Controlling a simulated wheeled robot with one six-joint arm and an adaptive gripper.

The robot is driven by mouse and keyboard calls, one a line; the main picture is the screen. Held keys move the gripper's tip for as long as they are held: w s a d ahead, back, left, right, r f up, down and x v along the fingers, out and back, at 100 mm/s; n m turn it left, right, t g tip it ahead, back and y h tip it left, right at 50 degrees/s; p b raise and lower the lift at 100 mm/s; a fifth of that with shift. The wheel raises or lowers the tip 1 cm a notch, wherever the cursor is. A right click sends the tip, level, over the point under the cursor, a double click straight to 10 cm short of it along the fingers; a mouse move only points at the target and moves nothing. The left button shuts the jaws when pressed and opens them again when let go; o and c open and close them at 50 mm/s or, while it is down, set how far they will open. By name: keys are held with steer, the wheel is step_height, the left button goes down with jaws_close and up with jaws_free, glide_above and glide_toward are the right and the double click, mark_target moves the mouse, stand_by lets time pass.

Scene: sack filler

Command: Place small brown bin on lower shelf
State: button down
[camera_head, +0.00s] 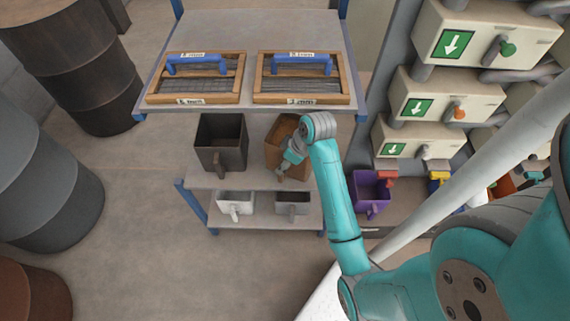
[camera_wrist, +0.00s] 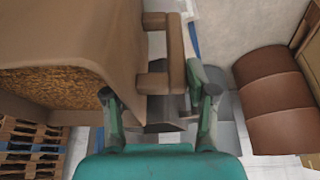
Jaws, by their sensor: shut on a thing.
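A brown bin (camera_head: 276,142) is at the right of the rack's middle shelf in the head view, looking slightly turned or tilted. I cannot tell whether it rests on that shelf or hangs just above it. My gripper (camera_head: 291,158) is at its front, shut on its handle. In the wrist view the bin (camera_wrist: 85,30) fills the upper left, with golden-brown grainy material in it. Its handle (camera_wrist: 173,60) lies between the fingers of my gripper (camera_wrist: 158,98). The lower shelf (camera_head: 262,224) holds a white bin (camera_head: 235,203) and a grey bin (camera_head: 292,203).
Two wooden-framed sieves (camera_head: 198,98) (camera_head: 303,98) with blue handles lie on the upper shelf (camera_head: 255,32). A purple bin (camera_head: 370,191) sits right of the rack below dispensers. Drums (camera_head: 75,65) stand left; floor between is clear.

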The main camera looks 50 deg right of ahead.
steer(key=shift+f, duration=0.9)
steer(key=shift+c, duration=1.7)
jaws_free()
